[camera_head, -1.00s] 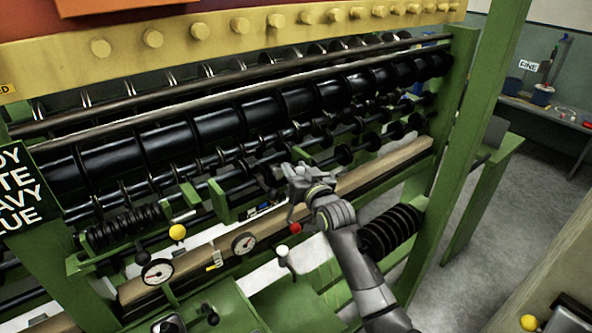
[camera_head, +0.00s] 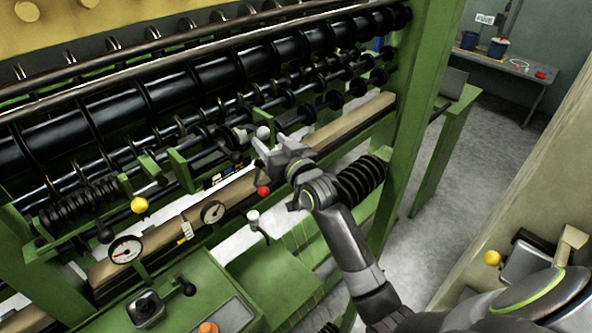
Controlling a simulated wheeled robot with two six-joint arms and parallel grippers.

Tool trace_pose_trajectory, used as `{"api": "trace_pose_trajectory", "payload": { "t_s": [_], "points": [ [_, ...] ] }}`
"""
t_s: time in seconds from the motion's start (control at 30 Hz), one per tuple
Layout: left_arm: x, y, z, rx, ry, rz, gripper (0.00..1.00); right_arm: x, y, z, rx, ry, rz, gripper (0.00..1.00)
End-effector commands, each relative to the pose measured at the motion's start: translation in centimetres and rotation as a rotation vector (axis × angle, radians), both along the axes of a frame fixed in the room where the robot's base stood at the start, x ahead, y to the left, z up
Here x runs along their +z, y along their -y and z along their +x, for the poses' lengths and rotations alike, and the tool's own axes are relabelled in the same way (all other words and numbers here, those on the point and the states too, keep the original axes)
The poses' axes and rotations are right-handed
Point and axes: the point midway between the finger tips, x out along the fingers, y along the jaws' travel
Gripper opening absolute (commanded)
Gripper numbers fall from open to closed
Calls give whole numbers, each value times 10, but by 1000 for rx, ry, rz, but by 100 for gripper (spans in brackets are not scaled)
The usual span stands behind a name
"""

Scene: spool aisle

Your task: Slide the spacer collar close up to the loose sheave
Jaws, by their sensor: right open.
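My right gripper (camera_head: 270,145) reaches in from the lower right to the front of the rack of shafts. Its jaws are open, pointing up and left. A small pale round piece (camera_head: 263,132) shows at the jaw tips; I cannot tell whether it is the spacer collar or whether the jaws touch it. Black sheaves sit along the lower shaft to the right of the gripper, one of them at the near right (camera_head: 335,99). I cannot tell which sheave is the loose one. My left gripper is not in view.
A wooden beam (camera_head: 342,124) runs just below the shafts. A green post (camera_head: 408,130) closes the right end. Grey floor is clear beyond it.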

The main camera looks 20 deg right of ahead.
Motion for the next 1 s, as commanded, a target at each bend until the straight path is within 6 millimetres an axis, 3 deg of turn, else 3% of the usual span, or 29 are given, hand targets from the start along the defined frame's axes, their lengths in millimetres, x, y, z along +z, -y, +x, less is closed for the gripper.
{"api": "trace_pose_trajectory", "payload": {
  "t_s": [0.5,0.7,1.0],
  "points": [
    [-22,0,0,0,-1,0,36,-2,13,-85,-1,-1,-3,52],
    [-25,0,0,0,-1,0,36,-1,15,-101,0,-1,-2,52],
    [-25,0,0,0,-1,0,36,0,16,-104,0,-1,-2,52]
  ]
}}
